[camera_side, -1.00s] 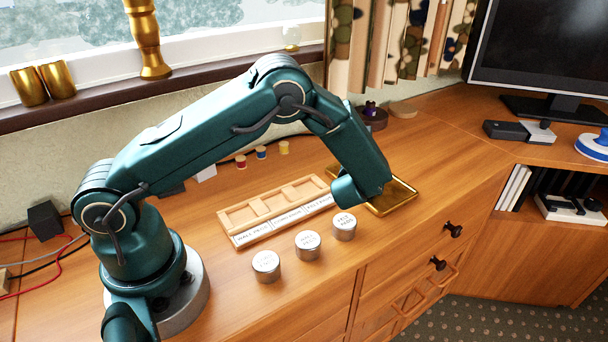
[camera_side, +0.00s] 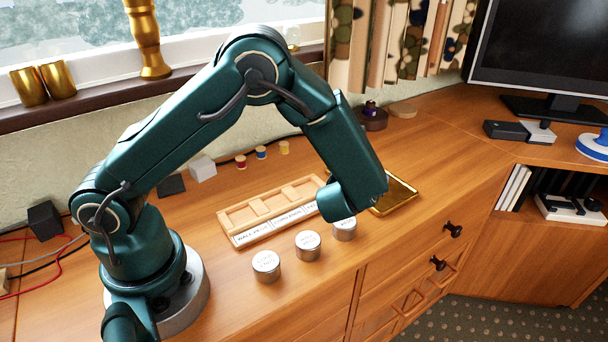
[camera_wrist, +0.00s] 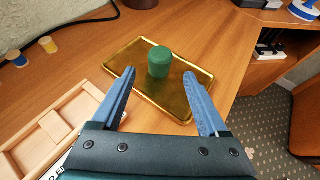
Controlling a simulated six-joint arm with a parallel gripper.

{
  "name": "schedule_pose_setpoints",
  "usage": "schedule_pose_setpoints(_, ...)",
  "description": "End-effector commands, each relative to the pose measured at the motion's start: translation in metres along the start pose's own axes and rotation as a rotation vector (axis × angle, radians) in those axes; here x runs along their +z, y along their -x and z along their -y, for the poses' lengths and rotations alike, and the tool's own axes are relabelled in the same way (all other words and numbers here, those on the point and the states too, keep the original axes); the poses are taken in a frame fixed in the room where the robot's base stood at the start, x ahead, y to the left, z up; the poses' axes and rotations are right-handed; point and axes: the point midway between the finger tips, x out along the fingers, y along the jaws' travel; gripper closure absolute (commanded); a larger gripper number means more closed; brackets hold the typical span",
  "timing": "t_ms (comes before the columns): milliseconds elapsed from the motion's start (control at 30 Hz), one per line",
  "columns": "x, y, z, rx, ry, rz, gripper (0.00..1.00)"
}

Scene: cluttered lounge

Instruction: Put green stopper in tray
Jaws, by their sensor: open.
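The green stopper (camera_wrist: 159,62) stands upright on the gold tray (camera_wrist: 138,88) in the wrist view, a little inside its rim. My gripper (camera_wrist: 159,75) is open and empty. Its two blue fingers are spread wide, with the stopper beyond them and not touched. In the side view the tray (camera_side: 403,193) shows only in part behind my arm, and the stopper and fingers are hidden there.
A wooden compartment box (camera_side: 240,216) with labels lies left of the tray. Lidded tins (camera_side: 266,266) stand in front of it. Small spools (camera_side: 261,153) and a white block (camera_side: 203,168) sit near the wall. A dark round object (camera_side: 373,122) stands behind the tray.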

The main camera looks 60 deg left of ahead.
Motion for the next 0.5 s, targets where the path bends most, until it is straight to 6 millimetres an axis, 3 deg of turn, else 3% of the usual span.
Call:
schedule_pose_setpoints(200, 0.001, 0.039, 0.001, -0.004, 0.000, 0.002, 0.23)
schedule_pose_setpoints(367, 0.001, 0.051, 0.000, 0.001, 0.007, 0.000, 0.23)
schedule_pose_setpoints(500, 0.010, 0.059, -0.021, 0.066, 0.135, -0.027, 0.23)
